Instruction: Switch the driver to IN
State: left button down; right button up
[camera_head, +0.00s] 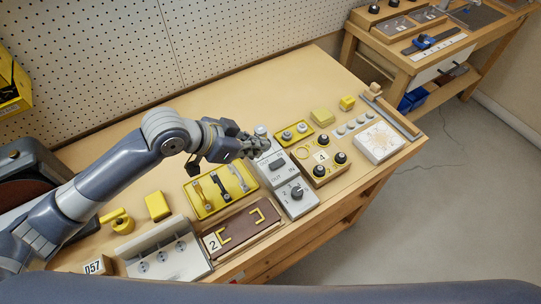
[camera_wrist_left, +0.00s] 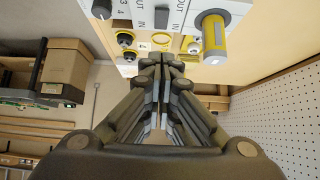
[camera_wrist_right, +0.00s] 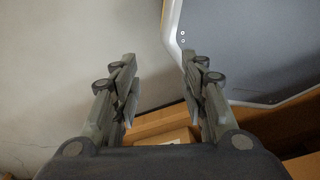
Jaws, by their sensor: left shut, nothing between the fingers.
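The grey driver unit (camera_head: 279,181) stands on the bench with OUT and IN printed on it. Its dark switch block (camera_head: 278,165) also shows in the left wrist view (camera_wrist_left: 162,17), between OUT and IN labels. I cannot tell which position it is in. A yellow and grey cylinder (camera_wrist_left: 214,34) stands beside the switch in the left wrist view. My left gripper (camera_head: 262,147) is shut and empty, just behind the switch block and apart from it as far as I can see. My right gripper (camera_wrist_right: 159,78) is open and empty, away from the unit.

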aim_at(271, 166)
pick_arm(q)
jog(key=x, duration=0.5)
jog(key=shift+w+d+f+p, duration=0.1)
jog(key=shift+d+f+p, duration=0.05)
jog(key=shift+d+p, duration=0.25)
notch_tip(271, 166, down, 4)
jog(key=shift+r+p, duration=0.25)
jog(key=shift+p, duration=0.1)
jog(key=shift+f, duration=0.45)
pick_arm(e)
jog(key=shift+w+a+r, duration=0.1)
jog(key=shift+a+r, duration=0.1)
jog(key=shift+r, duration=0.25)
jog(key=shift+w+a+r, duration=0.1)
jog(key=shift+a+r, duration=0.05)
jog(key=shift+r, duration=0.3)
jog(key=shift+d, duration=0.1)
